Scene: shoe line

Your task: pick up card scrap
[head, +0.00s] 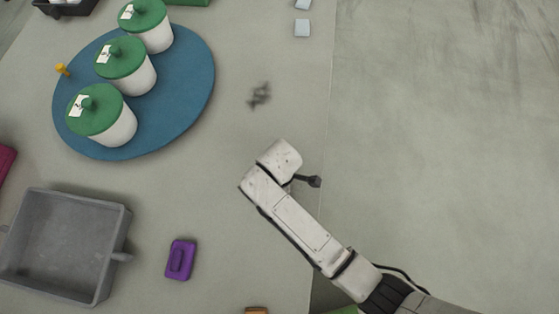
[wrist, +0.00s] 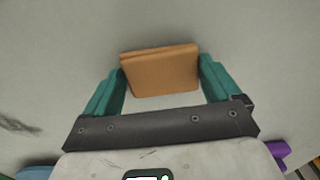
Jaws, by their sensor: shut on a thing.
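The card scrap (wrist: 160,72) is a flat, orange-brown rectangular piece in the middle of the wrist view. My gripper (wrist: 161,78) has teal fingers on its left and right sides and is shut on it. Grey surface shows around the piece; I cannot tell how high it is held. In the head view, my pale arm comes in from the lower right, and its end hides the gripper and the scrap.
A blue round mat (head: 190,100) bears white pots with green lids (head: 122,58). A grey tray (head: 118,255) stands at lower left, a purple block (head: 181,260) beside it. Pale blue pieces (head: 302,28) lie at the top; an orange-brown thing (head: 256,310) shows at the bottom edge.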

